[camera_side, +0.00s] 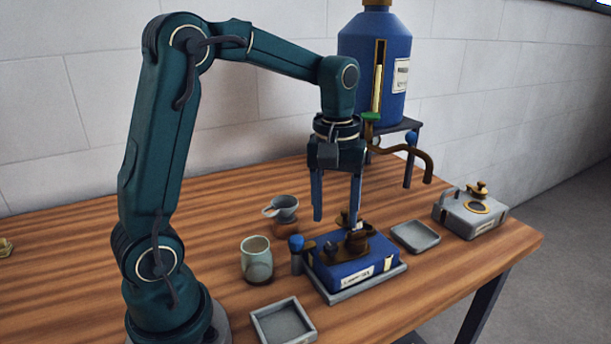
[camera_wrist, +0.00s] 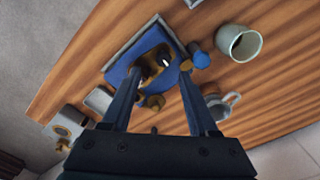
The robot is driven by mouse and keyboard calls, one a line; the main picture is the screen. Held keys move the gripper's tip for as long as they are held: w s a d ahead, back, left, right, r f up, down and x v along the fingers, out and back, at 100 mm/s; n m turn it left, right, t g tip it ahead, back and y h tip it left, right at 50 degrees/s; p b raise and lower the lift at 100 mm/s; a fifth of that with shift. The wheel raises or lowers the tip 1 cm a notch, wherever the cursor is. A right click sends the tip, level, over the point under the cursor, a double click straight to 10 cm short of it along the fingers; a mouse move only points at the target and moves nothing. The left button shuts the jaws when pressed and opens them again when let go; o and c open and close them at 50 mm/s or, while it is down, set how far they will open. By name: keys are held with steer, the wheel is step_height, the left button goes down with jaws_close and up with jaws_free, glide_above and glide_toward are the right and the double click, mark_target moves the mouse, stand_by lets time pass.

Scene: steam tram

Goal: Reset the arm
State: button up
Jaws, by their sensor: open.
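My teal arm reaches over the wooden table, with my gripper (camera_side: 337,213) pointing down. Its two fingers are apart with nothing held between them. The fingertips hang above and slightly behind a blue box-shaped device (camera_side: 355,262) with brass fittings on top, standing in a grey tray (camera_side: 342,297). In the wrist view, my gripper (camera_wrist: 160,82) also shows its fingers spread. The blue device (camera_wrist: 150,58) lies beyond and between them there. From the side view I cannot tell whether the right finger touches the brass fittings.
A green-grey cup (camera_side: 257,262), a small grey cup with a handle (camera_side: 284,208) and an empty square tray (camera_side: 283,322) stand nearby. A blue tank (camera_side: 372,62) with a brass spout stands behind. A shallow dish (camera_side: 415,236) and a grey box (camera_side: 468,213) are at right.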

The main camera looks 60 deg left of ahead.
steer(key=s+d+r+m+t, duration=0.3)
steer(key=s+d+r, duration=0.2)
steer(key=s+r, duration=0.1)
steer(key=s+d+f+m+t, duration=0.1)
steer(key=s+f+m+t, duration=0.1)
steer(key=s+m, duration=0.3)
steer(key=shift+s+d+f+m, duration=0.2)
steer(key=shift+s+f+m, duration=0.25)
steer(key=shift+f, duration=0.2)
stand_by(0.4)
